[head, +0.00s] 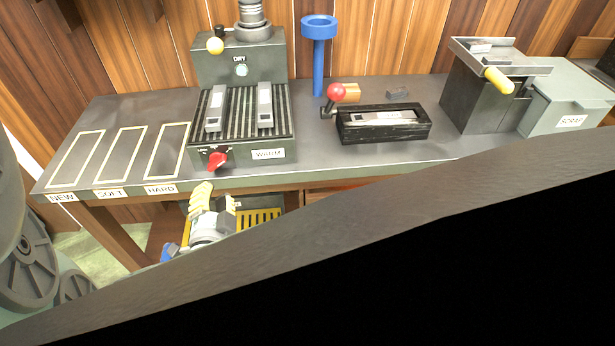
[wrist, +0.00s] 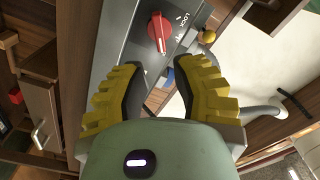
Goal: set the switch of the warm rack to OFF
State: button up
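The warm rack (head: 243,135) is a grey box with a ribbed top and a "WARM" label, left of centre on the bench in the head view. Its switch is a red knob (head: 217,158) on the front face; its markings are too small to read there. In the wrist view the red knob (wrist: 160,32) shows a white pointer line, with partly legible lettering beside it. My gripper (head: 215,196) has yellow ribbed fingers and is below and in front of the knob. In the wrist view my gripper (wrist: 160,68) is open and empty, its fingertips apart from the knob.
Two grey pieces lie on the rack, one of them here (head: 265,105). Left are outlined spaces labelled NEW, SOFT and HARD (head: 165,152). Right stand a blue post (head: 319,60), a black tray (head: 385,134) with a red-ball lever and a SCRAP box (head: 572,105). A dark bar covers the lower right.

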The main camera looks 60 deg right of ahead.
aim_at(218, 166)
jog(key=x, duration=0.8)
jog(key=shift+w+b, duration=0.25)
jog(key=shift+b, duration=0.05)
jog(key=shift+w+d, duration=0.25)
jog(key=shift+d, duration=0.2)
jog(key=shift+o, duration=0.3)
grip_shut()
